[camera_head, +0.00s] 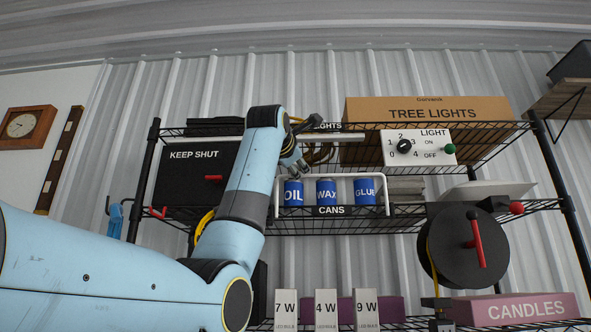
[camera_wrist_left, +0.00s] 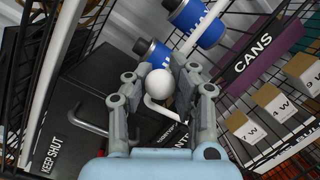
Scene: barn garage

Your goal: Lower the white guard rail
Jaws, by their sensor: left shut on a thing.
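The white guard rail (camera_head: 345,176) stands raised on the CANS shelf, its top bar level with the upper part of the cans. It also shows in the left wrist view (camera_wrist_left: 192,42), running past the blue cans. My left gripper (camera_head: 299,168) is at the rail's upper left corner. In the wrist view my left gripper (camera_wrist_left: 162,76) is shut with a white round knob (camera_wrist_left: 160,83) between its fingertips, which appears to belong to the rail. In the head view the arm and fingers hide the knob. My right gripper is not in view.
The OIL can (camera_head: 293,193), WAX can (camera_head: 326,193) and GLUE can (camera_head: 365,192) stand by the rail. A black KEEP SHUT box (camera_head: 180,180) is close on the left. A hose reel (camera_head: 450,250) stands at the right. The wire shelf above is near my arm.

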